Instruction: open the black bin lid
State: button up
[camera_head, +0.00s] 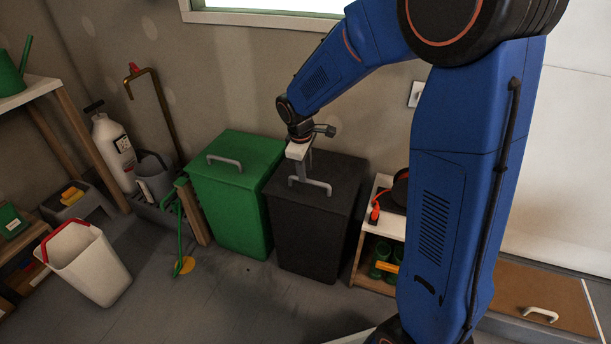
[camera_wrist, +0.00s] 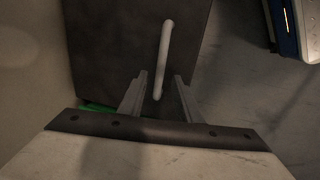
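The black bin (camera_head: 310,236) stands against the wall with its dark lid (camera_head: 335,172) down flat. A grey bar handle (camera_head: 312,185) is fixed on top of the lid. My gripper (camera_head: 301,178) points down over the lid at the handle. In the wrist view the lid (camera_wrist: 110,45) fills the upper middle, and the pale handle (camera_wrist: 164,55) runs lengthwise. The two fingers of my gripper (camera_wrist: 160,92) are apart, with the near end of the handle between them. I cannot tell whether either finger touches it.
A green bin (camera_head: 232,205) with its own handle stands close on the left. A low shelf (camera_head: 380,225) with tools and green items is close on the right. A white bucket (camera_head: 88,262) stands at the far left. The floor in front of the bins is mostly clear.

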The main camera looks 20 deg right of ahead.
jog(key=shift+w+d+f, duration=0.1)
jog(key=shift+w+f, duration=0.05)
jog(key=shift+f, duration=0.6)
jog(key=shift+w+d+f, duration=0.1)
jog(key=shift+f, duration=0.65)
grip_shut()
jog(key=shift+r, duration=0.15)
jog(key=w+d+r+g+y, duration=0.1)
jog(key=w+d+r+g, duration=0.1)
jog(key=w+d+r, duration=0.2)
jog(key=w+d+r+g+y, duration=0.2)
jog(key=w+r, duration=0.4)
jog(key=r, duration=0.5)
jog(key=shift+w+d+r+g+y, duration=0.15)
jog(key=shift+w+d+g+y, duration=0.25)
jog(key=shift+d, duration=0.65)
